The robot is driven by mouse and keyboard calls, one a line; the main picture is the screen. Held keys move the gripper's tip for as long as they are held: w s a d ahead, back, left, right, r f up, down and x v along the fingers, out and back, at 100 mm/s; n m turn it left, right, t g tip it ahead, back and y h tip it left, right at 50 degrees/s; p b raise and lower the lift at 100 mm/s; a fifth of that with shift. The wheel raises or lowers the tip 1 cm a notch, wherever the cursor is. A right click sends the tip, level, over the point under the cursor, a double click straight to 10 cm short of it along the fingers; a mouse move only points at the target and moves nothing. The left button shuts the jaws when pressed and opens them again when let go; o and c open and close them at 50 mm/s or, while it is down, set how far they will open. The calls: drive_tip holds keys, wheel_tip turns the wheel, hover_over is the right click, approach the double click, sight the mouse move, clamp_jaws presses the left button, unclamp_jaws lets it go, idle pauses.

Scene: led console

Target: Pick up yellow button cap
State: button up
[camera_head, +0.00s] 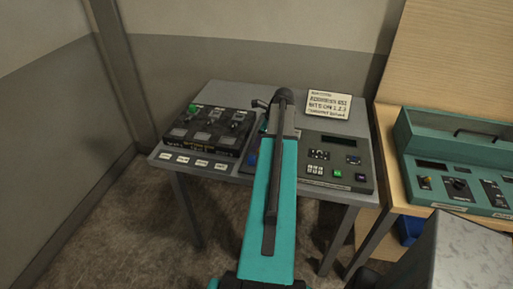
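I cannot make out a yellow button cap in the head view. A black console box (204,128) with a green button (193,107) and several dark knobs sits on the left of the grey table (228,93). A second dark console (337,160) with small buttons, one lit green, is on the right of the table. My teal arm reaches over the table between them and hides part of the surface. A small dark part at the arm's far end may be my gripper (262,104); its fingers cannot be made out.
A white sign (329,105) stands at the table's back right. Walls close off the left and back. A blue bin (410,229) is under the desk.

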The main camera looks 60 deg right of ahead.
drive_tip(key=c, duration=1.1)
drive_tip(key=shift+o, duration=0.2)
drive_tip(key=shift+r, duration=0.1)
drive_tip(key=shift+r+b, duration=0.95)
drive_tip(key=shift+r, duration=0.55)
drive_tip(key=s+a+r+b, duration=0.1)
drive_tip(key=s+a+b, duration=0.3)
drive_tip(key=s+a, duration=0.5)
drive_tip(key=a, duration=0.4)
drive_tip(key=shift+r+b, duration=0.3)
drive_tip(key=shift+r, duration=0.1)
drive_tip(key=shift+w+a, duration=0.1)
drive_tip(key=shift+w, duration=0.05)
